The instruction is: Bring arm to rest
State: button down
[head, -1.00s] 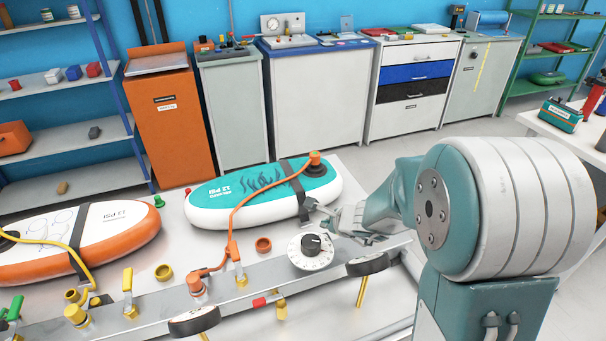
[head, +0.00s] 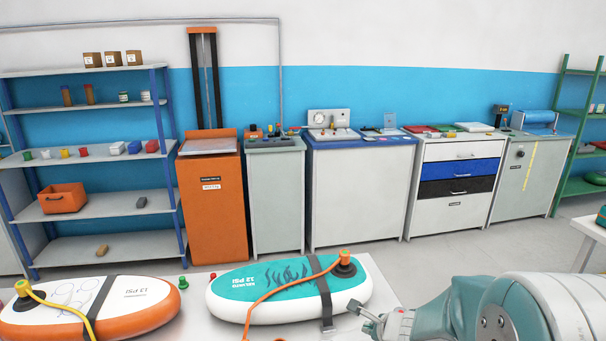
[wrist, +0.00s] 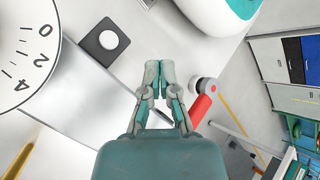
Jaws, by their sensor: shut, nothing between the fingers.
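My arm enters at the lower right of the head view, with my gripper (head: 366,318) low in the frame, pointing left. It is just right of the strap end on the teal and white board (head: 262,286). In the wrist view my gripper (wrist: 159,78) has its two fingers together with nothing between them. A corner of the teal and white board (wrist: 222,12) shows at the top there. The orange and white board (head: 140,308) lies at the lower left of the head view, with a yellow hose on it.
The wrist view shows a white dial (wrist: 25,50), a black square with a white knob (wrist: 104,42) and a red handle (wrist: 200,110) near the fingers. Shelves (head: 100,205), an orange cabinet (head: 213,205) and white cabinets (head: 362,200) line the back wall. Open floor lies before them.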

jog(key=s+a+r+n+g+y, duration=0.2)
jog(key=s+a+r+n, duration=0.4)
jog(key=s+r+n, duration=0.6)
jog(key=s+d+r+n+h, duration=0.2)
jog(key=s+d+n, duration=0.1)
jog(key=s+n, duration=0.2)
jog(key=s+d+r+n+h, duration=0.2)
jog(key=s+n, duration=0.3)
jog(key=s, duration=0.4)
jog(key=shift+d+g+h, duration=0.4)
jog(key=shift+d+h, duration=0.4)
jog(key=shift+d, duration=0.1)
jog(key=shift+w, duration=0.1)
dwell(0.7)
